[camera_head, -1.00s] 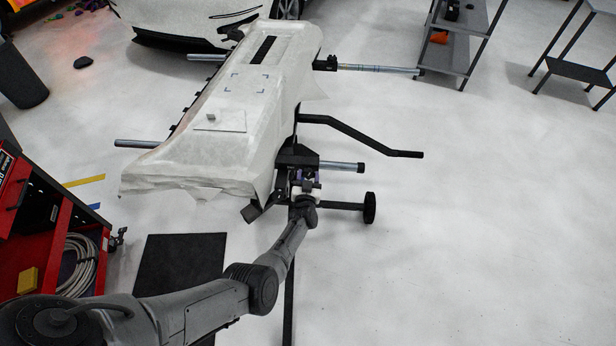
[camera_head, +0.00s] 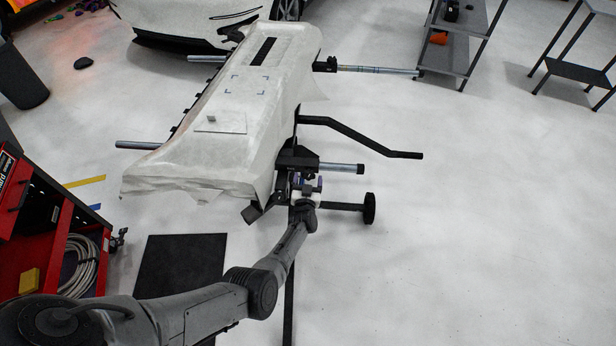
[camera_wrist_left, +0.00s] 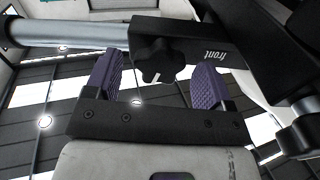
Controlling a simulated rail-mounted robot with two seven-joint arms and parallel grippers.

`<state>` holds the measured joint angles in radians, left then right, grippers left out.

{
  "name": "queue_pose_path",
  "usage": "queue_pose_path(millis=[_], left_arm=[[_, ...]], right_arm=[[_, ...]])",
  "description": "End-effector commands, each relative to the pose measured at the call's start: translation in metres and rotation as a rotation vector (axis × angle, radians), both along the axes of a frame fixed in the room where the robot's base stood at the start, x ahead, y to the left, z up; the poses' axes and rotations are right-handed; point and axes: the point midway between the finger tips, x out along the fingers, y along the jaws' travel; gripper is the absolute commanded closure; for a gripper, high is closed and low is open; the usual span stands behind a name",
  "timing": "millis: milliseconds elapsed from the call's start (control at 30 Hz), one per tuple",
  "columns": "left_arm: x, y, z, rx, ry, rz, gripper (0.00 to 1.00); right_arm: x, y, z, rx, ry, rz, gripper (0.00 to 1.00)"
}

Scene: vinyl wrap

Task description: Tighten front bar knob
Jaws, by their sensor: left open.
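The front bar knob (camera_wrist_left: 158,61) is a black star-shaped knob under a black clamp block marked "front" (camera_wrist_left: 190,38). The front bar (camera_wrist_left: 70,33), a grey metal tube, runs through the block and also shows in the head view (camera_head: 345,167). My left gripper (camera_wrist_left: 156,72), with purple ridged fingers, is open, one finger on each side of the knob. Gaps show between the fingers and the knob, though depth is hard to judge. In the head view my left gripper (camera_head: 306,184) is just below the clamp block, and the knob is hidden. My right gripper is not in view.
A white-wrapped panel (camera_head: 195,160) rests on the stand above the gripper. A black bent bar (camera_head: 365,138) and a stand leg with a wheel (camera_head: 369,208) stick out to the right. A red tool cart (camera_head: 30,250) is at left.

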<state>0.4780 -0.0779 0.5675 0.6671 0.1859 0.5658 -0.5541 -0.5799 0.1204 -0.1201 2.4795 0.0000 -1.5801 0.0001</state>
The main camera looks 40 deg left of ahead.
Motion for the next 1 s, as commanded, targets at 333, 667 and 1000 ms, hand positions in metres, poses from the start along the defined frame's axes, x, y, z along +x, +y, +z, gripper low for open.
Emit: queue_pose_path(millis=[333,667,1000], left_arm=[[-0.056,-0.038,0.006,-0.001,0.002,-0.001,0.24],[-0.095,-0.064,0.003,0.002,0.0,0.0,0.24],[-0.105,-0.071,0.001,0.002,-0.001,0.0,0.24]], right_arm=[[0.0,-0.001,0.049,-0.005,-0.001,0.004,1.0],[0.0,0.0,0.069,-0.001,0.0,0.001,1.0],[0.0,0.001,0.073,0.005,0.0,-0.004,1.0]])
